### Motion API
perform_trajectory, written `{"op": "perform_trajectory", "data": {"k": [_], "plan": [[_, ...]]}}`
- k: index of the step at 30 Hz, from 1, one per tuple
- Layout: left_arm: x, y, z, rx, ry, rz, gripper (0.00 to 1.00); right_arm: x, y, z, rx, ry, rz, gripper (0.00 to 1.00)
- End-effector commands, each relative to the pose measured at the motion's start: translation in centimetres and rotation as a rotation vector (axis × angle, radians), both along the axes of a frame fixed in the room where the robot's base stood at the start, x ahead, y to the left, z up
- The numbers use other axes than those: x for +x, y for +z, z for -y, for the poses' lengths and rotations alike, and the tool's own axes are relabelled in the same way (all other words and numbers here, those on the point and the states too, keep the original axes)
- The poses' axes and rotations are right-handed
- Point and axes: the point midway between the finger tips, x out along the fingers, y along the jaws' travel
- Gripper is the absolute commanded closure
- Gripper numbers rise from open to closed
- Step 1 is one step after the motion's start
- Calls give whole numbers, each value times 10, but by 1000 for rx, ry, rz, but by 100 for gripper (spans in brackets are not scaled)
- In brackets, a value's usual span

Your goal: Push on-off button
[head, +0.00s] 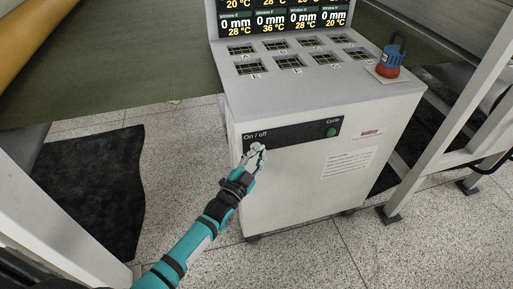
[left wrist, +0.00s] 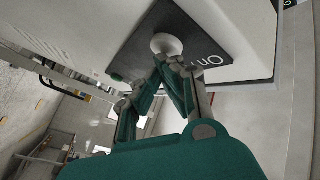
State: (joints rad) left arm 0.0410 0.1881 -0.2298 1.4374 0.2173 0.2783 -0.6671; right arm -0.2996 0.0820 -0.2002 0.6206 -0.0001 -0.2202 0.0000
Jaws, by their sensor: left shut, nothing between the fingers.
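The on-off button (left wrist: 167,44) is a round whitish knob on the dark panel of the white control cabinet. In the left wrist view it stands right at the tips of my left gripper (left wrist: 172,62); whether they touch I cannot tell. In the head view my left gripper (head: 256,150) is shut and empty in front of the panel (head: 290,132), just below the "On / off" label, and hides the button. The right gripper is in neither view.
The white cabinet (head: 300,200) has a green Cycle button (head: 331,131) on the same panel. A red and blue device (head: 390,62) sits on its top at the right, beside several grid-covered openings. White frame legs (head: 440,125) stand at the right. A dark mat (head: 88,190) lies at the left.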

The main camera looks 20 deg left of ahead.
Motion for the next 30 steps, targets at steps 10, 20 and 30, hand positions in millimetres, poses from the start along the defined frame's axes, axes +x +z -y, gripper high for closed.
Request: {"op": "perform_trajectory", "data": {"k": [10,20,30], "plan": [[-4,0,2,-1,0,-1,100,0,3,0,0,0,-1,100],[-27,2,18,-4,1,-2,100,0,20,-1,1,0,0,100],[-51,1,34,0,0,0,100,0,32,-3,4,-2,-1,100]]}}
